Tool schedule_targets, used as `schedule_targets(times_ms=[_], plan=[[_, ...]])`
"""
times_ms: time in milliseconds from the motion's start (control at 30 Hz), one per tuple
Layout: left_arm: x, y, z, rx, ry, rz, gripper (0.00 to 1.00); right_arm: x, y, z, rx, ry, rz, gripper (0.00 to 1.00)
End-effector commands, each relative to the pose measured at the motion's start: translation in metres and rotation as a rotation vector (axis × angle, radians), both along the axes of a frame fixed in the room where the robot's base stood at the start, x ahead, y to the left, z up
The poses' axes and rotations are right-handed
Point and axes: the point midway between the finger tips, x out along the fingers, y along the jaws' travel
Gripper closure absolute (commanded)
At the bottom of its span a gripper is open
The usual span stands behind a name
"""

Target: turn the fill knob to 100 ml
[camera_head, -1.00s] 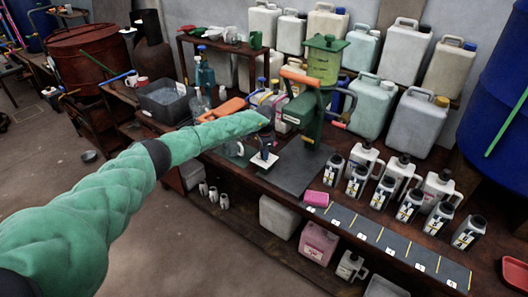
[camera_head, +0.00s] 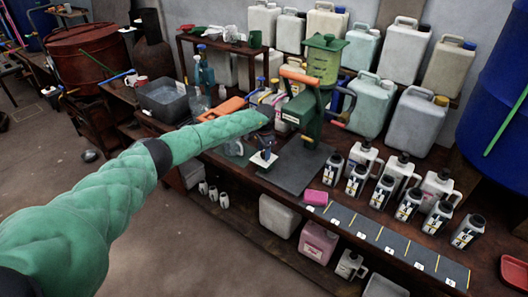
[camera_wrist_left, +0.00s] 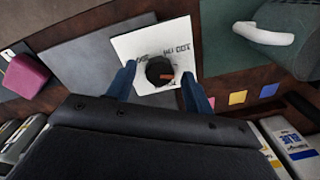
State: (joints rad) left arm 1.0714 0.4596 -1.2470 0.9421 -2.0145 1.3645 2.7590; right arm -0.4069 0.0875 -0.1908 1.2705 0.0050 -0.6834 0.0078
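The fill knob (camera_wrist_left: 160,70) is a round black knob with an orange mark, set on a white plate (camera_wrist_left: 128,44) with dark lettering. The mark lies toward the right of the knob in the wrist view. The lettering looks upside down and I cannot read it surely. The plate also shows in the head view (camera_head: 262,161), in front of the green filling machine (camera_head: 309,120). My left gripper (camera_wrist_left: 158,86) has its two blue fingers apart, one on each side of the knob, with visible gaps. In the head view, the left gripper (camera_head: 266,150) is above the plate. My right gripper is out of view.
A dark mat (camera_head: 296,168) lies under the machine. A pink block (camera_head: 316,197) and several labelled bottles (camera_head: 410,204) stand to the right. Large canisters (camera_head: 369,107) line the back. A grey tub (camera_head: 167,101) stands left, behind my arm.

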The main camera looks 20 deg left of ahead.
Motion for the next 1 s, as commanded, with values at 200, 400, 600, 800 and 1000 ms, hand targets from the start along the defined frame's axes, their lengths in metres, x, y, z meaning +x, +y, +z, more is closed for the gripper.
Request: schedule_targets(times_ms=[200, 400, 600, 800, 1000], plan=[[-0.001, 0.0, -0.001, 0.001, 0.002, 0.0, 0.48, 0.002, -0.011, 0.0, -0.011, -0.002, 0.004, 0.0], [0.0, 0.001, 0.014, 0.0, 0.0, 0.0, 0.48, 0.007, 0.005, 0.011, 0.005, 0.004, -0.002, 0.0], [-0.001, -0.001, 0.044, 0.0, -0.001, -0.001, 0.48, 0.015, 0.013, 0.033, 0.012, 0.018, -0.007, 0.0], [-0.001, -0.002, 0.067, -0.001, 0.001, -0.001, 0.48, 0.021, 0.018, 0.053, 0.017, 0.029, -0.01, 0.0], [-0.002, -0.002, 0.076, 0.0, 0.001, -0.001, 0.48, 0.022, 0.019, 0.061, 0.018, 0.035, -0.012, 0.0]])
